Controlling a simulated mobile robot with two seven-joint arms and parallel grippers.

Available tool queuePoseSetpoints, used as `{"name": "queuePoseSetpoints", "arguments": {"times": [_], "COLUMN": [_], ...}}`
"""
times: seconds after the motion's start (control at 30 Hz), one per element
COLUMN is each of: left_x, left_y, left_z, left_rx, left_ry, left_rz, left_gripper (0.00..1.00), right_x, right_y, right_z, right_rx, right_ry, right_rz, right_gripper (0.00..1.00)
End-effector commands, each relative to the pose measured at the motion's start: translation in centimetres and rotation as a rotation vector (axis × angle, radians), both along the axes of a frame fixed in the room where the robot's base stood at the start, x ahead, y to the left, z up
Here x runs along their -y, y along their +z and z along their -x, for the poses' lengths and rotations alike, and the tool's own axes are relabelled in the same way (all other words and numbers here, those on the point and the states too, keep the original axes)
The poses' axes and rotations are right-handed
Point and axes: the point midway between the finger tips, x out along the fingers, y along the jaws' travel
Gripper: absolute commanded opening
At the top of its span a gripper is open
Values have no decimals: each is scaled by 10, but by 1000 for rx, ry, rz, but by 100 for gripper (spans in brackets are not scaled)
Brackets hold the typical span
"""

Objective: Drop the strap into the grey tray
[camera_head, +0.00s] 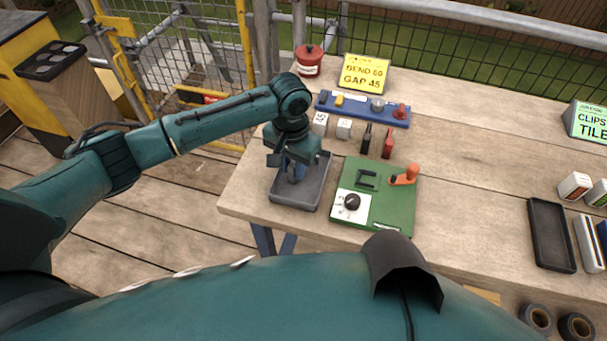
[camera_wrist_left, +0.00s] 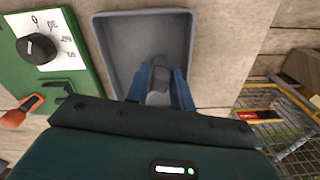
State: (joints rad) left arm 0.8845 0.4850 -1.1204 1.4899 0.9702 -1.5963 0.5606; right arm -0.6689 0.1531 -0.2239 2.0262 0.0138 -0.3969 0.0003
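The grey tray (camera_head: 313,196) lies at the near left edge of the table, and it also fills the upper middle of the left wrist view (camera_wrist_left: 108,45). My left gripper (camera_head: 294,174) points down over the tray. Its blue fingers (camera_wrist_left: 160,84) stand a little apart with a small grey piece, apparently the strap (camera_wrist_left: 158,72), between them. The fingers appear shut on it. Its lower end is hard to tell from the tray floor. My right gripper is in neither view.
A green board (camera_head: 392,205) with a dial (camera_head: 352,202) and an orange-handled lever (camera_head: 404,175) is right of the tray. Behind are small blocks, a blue rack (camera_head: 350,108), a red pot (camera_head: 309,60) and a yellow sign (camera_head: 364,74). A dark tray (camera_head: 551,235) lies far right.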

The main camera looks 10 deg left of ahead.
Motion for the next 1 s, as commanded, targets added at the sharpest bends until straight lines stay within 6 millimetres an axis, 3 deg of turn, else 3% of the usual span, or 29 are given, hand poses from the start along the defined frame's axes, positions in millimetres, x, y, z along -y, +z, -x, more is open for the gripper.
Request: {"name": "queuePoseSetpoints", "arguments": {"times": [0.23,0.57,0.67,1.0], "left_x": [0,0,0,0], "left_y": [0,7,21,96], "left_z": [0,0,-1,-1], "left_rx": [0,1,3,4], "left_ry": [0,0,1,0], "left_rz": [0,0,2,1], "left_gripper": [43,43,43,43], "right_x": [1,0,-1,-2], "right_y": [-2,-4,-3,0], "right_z": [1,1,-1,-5], "right_rx": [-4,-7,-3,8], "right_ry": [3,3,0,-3], "right_rz": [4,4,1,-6], "right_gripper": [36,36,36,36]}}
